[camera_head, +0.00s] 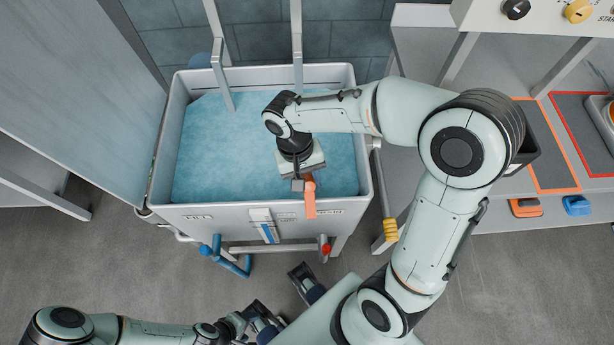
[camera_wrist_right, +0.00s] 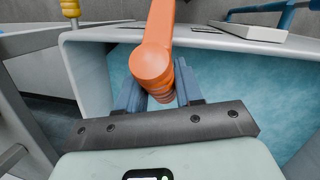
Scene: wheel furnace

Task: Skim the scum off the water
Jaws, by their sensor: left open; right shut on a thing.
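The water (camera_head: 225,150) fills a grey tank and looks pale blue with a mottled surface; I cannot make out separate scum on it. My right gripper (camera_head: 304,184) is over the tank's near side, shut on an orange handle (camera_head: 310,204) that reaches over the near rim. In the right wrist view the orange handle (camera_wrist_right: 153,62) stands between the fingers of the gripper (camera_wrist_right: 160,92), with water (camera_wrist_right: 250,80) behind. The handle's far end is hidden, so I cannot tell what it carries. My left gripper (camera_head: 284,301) is open and empty below the tank's front.
The tank's rim (camera_head: 185,215) bounds the water, and grey posts (camera_head: 297,45) rise at its back. Blue and red valves (camera_head: 325,247) are on the front. A yellow grip (camera_head: 391,230) is at the right. A bench (camera_head: 555,215) stands right, a large panel (camera_head: 90,90) left.

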